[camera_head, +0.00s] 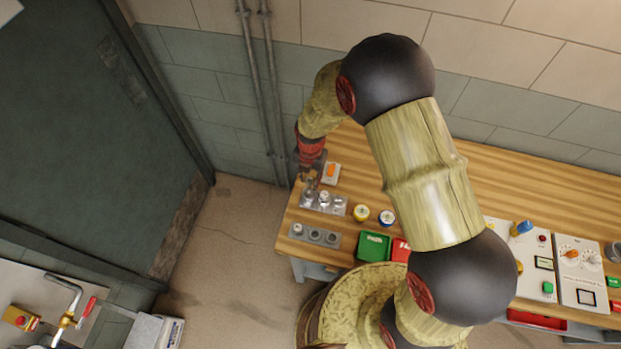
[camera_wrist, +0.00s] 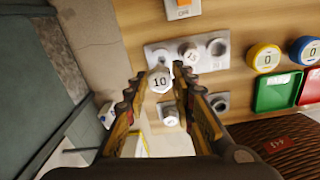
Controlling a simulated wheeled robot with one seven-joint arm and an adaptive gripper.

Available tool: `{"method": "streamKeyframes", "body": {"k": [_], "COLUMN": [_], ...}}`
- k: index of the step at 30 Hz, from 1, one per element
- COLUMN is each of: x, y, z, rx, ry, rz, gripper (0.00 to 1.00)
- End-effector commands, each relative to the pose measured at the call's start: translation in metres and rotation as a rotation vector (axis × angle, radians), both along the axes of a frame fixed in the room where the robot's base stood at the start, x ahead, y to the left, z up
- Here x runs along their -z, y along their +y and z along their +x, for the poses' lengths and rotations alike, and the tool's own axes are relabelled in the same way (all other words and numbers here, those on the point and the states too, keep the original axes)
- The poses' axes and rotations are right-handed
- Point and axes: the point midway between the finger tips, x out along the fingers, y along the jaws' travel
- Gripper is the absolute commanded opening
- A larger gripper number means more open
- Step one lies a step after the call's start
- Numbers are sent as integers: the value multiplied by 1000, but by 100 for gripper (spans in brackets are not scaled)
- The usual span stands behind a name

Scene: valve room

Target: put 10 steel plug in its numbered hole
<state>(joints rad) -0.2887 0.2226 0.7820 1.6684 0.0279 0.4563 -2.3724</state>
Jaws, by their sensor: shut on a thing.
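The steel plug marked 10 (camera_wrist: 160,82) sits between the fingertips of my gripper (camera_wrist: 159,76), which is shut on it. Behind it in the wrist view is a grey holed plate (camera_wrist: 203,64). Its left hole is partly covered by the plug, its middle place holds another steel plug (camera_wrist: 188,52), and its right hole (camera_wrist: 217,47) looks empty. I cannot tell whether the plug 10 is in the left hole or above it.
A second grey plate (camera_head: 332,240) lies nearer the front edge, with a plug (camera_wrist: 169,116) at its left. Yellow (camera_head: 361,213) and blue (camera_head: 387,217) round dials, a green tray (camera_head: 374,247) and a red tray (camera_head: 401,250) are to the right. An orange-switch box (camera_head: 331,173) stands behind.

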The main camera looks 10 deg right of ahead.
Motion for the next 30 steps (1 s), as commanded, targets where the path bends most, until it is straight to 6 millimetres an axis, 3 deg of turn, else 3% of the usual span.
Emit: {"method": "streamKeyframes", "body": {"k": [15,30], "x": [47,53], "y": [0,0], "z": [0,0], "rx": [0,0], "ry": [0,-1], "rz": [0,0], "gripper": [0,0]}}
